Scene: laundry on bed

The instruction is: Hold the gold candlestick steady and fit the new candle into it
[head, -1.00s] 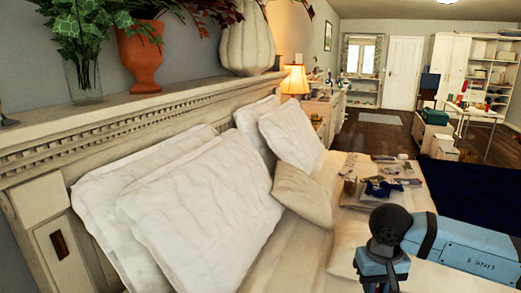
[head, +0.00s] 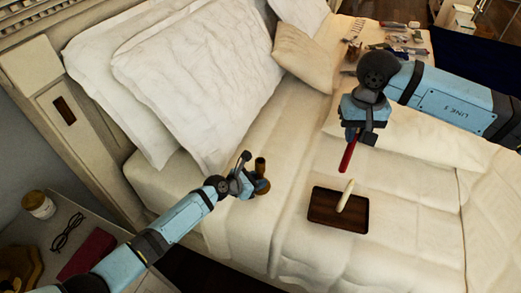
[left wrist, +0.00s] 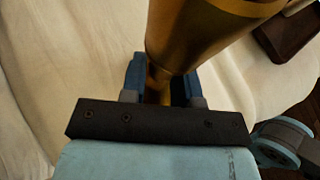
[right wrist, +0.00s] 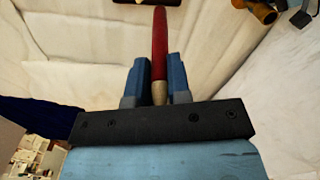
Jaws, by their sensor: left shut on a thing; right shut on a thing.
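My left gripper (head: 246,184) is shut on the gold candlestick (head: 262,170) above the near edge of the bed. In the left wrist view the candlestick (left wrist: 200,32) has its narrow stem between the fingers (left wrist: 160,85), with its wide part beyond them. My right gripper (head: 359,131) is shut on a slim red candle (head: 348,157), which points down over the bed, apart from the candlestick. In the right wrist view the red candle (right wrist: 159,45) has its pale end between the fingers (right wrist: 155,85). A cream candle (head: 344,196) is on a dark tray (head: 325,220).
The dark tray lies on the bed (head: 265,235), below the right gripper. Pillows (head: 195,90) are along the headboard. A bedside table at lower left holds a jar (head: 38,205), glasses (head: 67,233) and a dark red book (head: 88,255). Small items lie at the bed's far end.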

